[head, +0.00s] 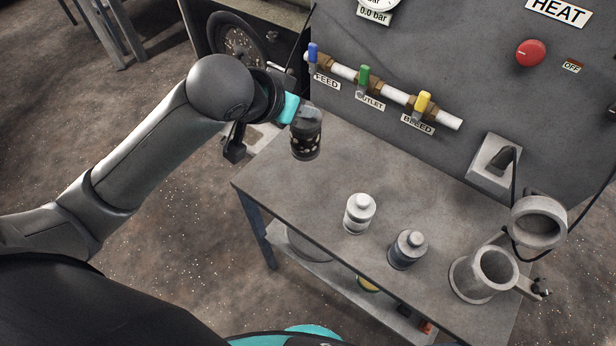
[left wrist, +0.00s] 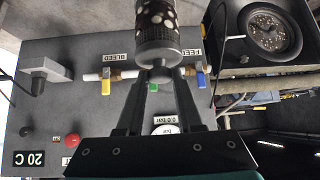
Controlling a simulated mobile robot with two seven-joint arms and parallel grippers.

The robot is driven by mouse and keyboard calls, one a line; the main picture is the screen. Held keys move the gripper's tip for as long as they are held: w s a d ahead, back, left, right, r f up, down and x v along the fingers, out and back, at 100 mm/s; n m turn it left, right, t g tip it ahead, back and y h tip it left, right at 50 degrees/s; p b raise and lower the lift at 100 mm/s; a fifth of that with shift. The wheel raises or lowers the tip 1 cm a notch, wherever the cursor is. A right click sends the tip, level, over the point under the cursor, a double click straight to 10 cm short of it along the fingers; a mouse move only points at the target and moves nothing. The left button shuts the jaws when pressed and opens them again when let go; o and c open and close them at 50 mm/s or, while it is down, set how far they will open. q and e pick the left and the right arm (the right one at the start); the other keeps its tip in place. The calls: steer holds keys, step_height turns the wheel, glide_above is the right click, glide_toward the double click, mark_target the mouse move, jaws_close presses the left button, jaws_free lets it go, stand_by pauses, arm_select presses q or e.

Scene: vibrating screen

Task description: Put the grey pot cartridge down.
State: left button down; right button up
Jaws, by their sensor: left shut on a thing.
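My left gripper (head: 308,117) is shut on a dark grey cartridge (head: 305,141) with a perforated, light-spotted body. It hangs roughly upright in the air near the table's back left corner. In the left wrist view, the fingers (left wrist: 160,80) close on the knob of the cartridge (left wrist: 156,28), whose far end runs out of the picture. A white lidded canister (head: 359,214) and a blue-grey lidded canister (head: 407,250) stand upright on the grey table (head: 300,195). My right gripper is not in view.
An open grey pot (head: 484,274) stands at the table's right, with a round open part (head: 538,222) beside it. A panel with a pipe and blue, green and yellow valve handles (head: 364,76) rises behind. The table's left part is clear.

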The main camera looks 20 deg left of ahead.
arm_select(q)
step_height(320, 180, up, 3)
steer(key=p, duration=0.3)
steer(key=shift+w+d+f+m+h, duration=0.1)
steer(key=shift+d+f+m+h, duration=0.1)
steer(key=shift+m+h, duration=0.15)
step_height(320, 180, down, 16)
steer(key=shift+f+b, duration=0.1)
steer(key=shift+b, duration=0.7)
steer(key=shift+f+b, duration=0.3)
steer(key=shift+f, duration=1.6)
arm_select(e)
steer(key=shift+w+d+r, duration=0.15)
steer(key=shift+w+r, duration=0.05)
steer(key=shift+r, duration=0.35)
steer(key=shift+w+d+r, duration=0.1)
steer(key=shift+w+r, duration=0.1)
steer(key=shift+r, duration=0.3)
arm_select(q)
steer(key=shift+f, duration=0.2)
steer(key=c, duration=0.5)
jaws_free()
steer(key=shift+c, duration=0.2)
steer(key=p, duration=0.2)
glide_toward(298, 155)
step_height(298, 155, down, 4)
steer(key=shift+w+f, duration=0.1)
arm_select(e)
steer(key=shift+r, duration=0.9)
